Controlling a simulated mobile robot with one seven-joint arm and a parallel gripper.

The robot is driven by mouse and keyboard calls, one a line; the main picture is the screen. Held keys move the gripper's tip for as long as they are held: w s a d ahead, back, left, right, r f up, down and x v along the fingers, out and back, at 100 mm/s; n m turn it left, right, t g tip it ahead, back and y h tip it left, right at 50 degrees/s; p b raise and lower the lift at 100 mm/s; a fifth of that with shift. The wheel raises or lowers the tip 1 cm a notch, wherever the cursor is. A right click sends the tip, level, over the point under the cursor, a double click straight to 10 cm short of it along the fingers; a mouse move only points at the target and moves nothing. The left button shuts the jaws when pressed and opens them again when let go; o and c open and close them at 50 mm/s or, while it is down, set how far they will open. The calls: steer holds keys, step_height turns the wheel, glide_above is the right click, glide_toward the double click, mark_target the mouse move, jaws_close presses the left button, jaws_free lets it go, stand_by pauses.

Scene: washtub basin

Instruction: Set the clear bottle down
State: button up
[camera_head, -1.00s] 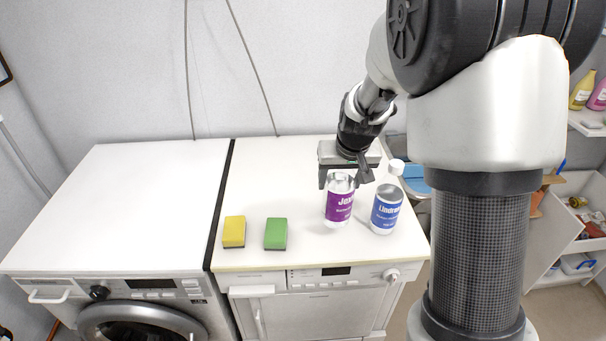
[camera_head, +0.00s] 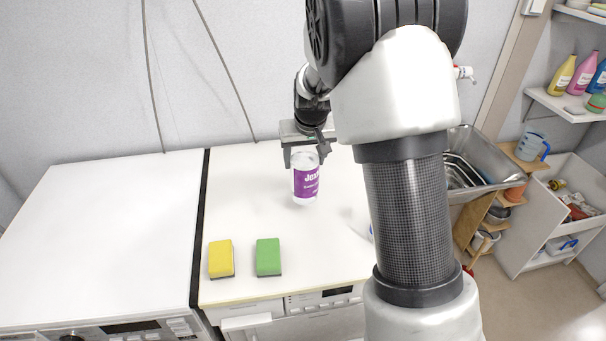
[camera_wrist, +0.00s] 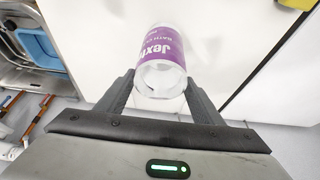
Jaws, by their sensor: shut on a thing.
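A clear bottle with a purple label (camera_head: 305,183) stands upright over the white top of the right-hand machine. My gripper (camera_head: 306,158) is shut on its upper part from above. The wrist view shows the bottle (camera_wrist: 165,50) between the two fingers (camera_wrist: 160,92). I cannot tell whether its base touches the surface.
A yellow sponge (camera_head: 221,258) and a green sponge (camera_head: 268,256) lie near the front edge of the white top (camera_head: 235,205). The blue-labelled bottle (camera_head: 371,232) is almost wholly hidden behind my arm. A metal sink (camera_head: 480,160) is to the right. The left machine top (camera_head: 110,235) is clear.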

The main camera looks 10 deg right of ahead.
steer(key=shift+w+f, duration=0.1)
steer(key=shift+f, duration=2.05)
steer(key=shift+f, duration=0.15)
steer(key=o, duration=1.7)
